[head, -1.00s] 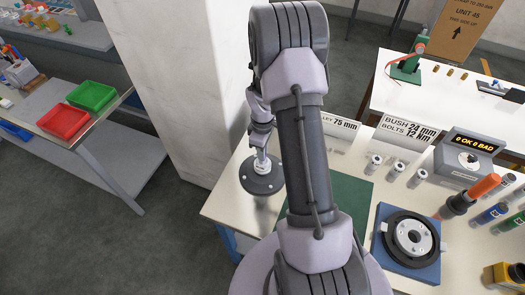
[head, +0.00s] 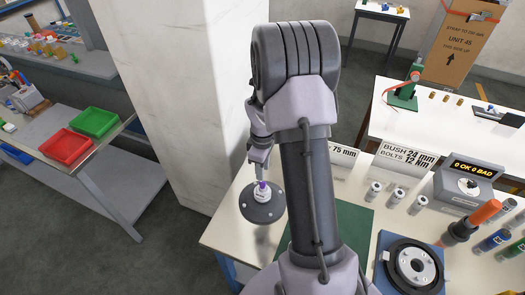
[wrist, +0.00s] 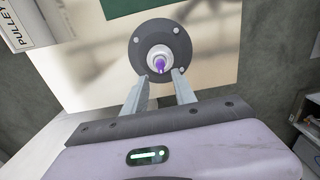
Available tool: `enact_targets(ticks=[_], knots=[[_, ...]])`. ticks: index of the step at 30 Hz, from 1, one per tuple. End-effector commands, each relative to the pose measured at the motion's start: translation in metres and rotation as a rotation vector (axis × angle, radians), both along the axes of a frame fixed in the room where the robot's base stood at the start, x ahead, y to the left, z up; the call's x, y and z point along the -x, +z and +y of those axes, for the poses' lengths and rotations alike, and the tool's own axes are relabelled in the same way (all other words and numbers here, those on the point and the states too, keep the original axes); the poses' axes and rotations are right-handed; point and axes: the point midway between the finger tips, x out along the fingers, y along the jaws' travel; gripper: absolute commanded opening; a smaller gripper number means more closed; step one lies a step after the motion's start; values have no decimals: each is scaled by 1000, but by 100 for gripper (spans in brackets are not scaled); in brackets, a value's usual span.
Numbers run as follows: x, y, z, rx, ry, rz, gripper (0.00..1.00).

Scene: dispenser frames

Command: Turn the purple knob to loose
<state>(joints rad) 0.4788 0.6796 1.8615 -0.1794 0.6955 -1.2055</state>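The purple knob (head: 262,185) stands on a white hub in the middle of a round dark grey plate (head: 249,207) at the left end of the workbench. In the wrist view the knob (wrist: 159,64) shows from above, with the white hub around it and small light bolts on the plate. My gripper (wrist: 163,76) is open and empty. Its two fingers are apart, with tips near the lower edge of the hub in the picture. In the head view my gripper (head: 260,166) is just above the knob; contact cannot be made out.
My arm covers part of the bench and a green mat (head: 352,225). A blue fixture with a dark ring (head: 388,255), several metal bushes, a screwdriver (head: 483,213) and a counter box (head: 468,180) are to the right. A white pillar (head: 175,90) stands behind left.

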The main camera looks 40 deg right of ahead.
Motion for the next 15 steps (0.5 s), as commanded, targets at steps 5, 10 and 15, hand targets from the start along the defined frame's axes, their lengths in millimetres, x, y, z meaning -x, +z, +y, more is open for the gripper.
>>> enact_targets(ticks=[5,10,15], knots=[[-1,63,0,2,0,-4,33],[0,100,0,1,0,-2,33],[0,113,0,0,0,0,33]])
